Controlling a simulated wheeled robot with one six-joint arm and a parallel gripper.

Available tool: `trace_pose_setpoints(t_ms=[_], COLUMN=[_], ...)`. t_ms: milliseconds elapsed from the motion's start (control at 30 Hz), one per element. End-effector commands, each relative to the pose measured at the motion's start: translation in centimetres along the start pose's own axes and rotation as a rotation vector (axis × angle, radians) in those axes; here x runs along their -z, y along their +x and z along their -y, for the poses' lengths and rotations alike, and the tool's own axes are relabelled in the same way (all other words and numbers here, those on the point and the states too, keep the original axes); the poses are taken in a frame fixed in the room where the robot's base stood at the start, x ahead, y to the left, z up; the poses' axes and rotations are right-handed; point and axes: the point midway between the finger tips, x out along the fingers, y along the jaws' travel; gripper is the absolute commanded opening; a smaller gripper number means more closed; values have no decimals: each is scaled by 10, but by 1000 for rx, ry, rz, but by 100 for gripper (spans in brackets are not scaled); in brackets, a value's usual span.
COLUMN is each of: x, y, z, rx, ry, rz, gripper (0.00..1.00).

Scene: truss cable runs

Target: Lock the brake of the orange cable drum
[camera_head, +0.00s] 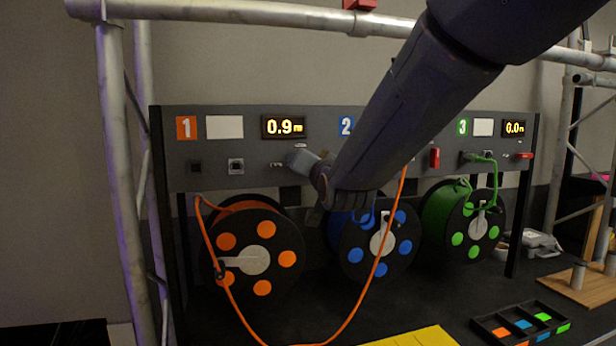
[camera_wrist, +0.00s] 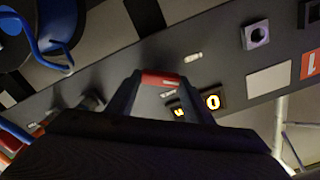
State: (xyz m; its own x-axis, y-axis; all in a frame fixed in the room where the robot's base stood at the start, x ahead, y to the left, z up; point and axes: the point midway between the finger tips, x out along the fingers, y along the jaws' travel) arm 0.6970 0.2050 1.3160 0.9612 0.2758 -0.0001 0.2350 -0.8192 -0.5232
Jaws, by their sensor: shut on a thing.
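In the wrist view my gripper (camera_wrist: 160,84) is shut on the red brake lever (camera_wrist: 160,79), which lies crosswise between the fingertips. In the head view this lever is hidden behind my gripper.
An orange cable (camera_head: 352,312) loops from the drum down and up to the panel behind my arm. The blue drum (camera_head: 352,256) and green drum (camera_head: 457,240) hang to the right. A sorting tray (camera_head: 483,325) and yellow mat (camera_head: 420,338) lie in front.

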Motion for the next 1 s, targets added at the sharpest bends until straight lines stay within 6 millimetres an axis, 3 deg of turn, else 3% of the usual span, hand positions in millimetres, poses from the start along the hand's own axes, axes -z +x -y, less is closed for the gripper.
trace_pose_setpoints(t_ms=[1000], x=[2], y=[1], z=[-6], rx=[5], ry=[894], rz=[-4], gripper=[24])
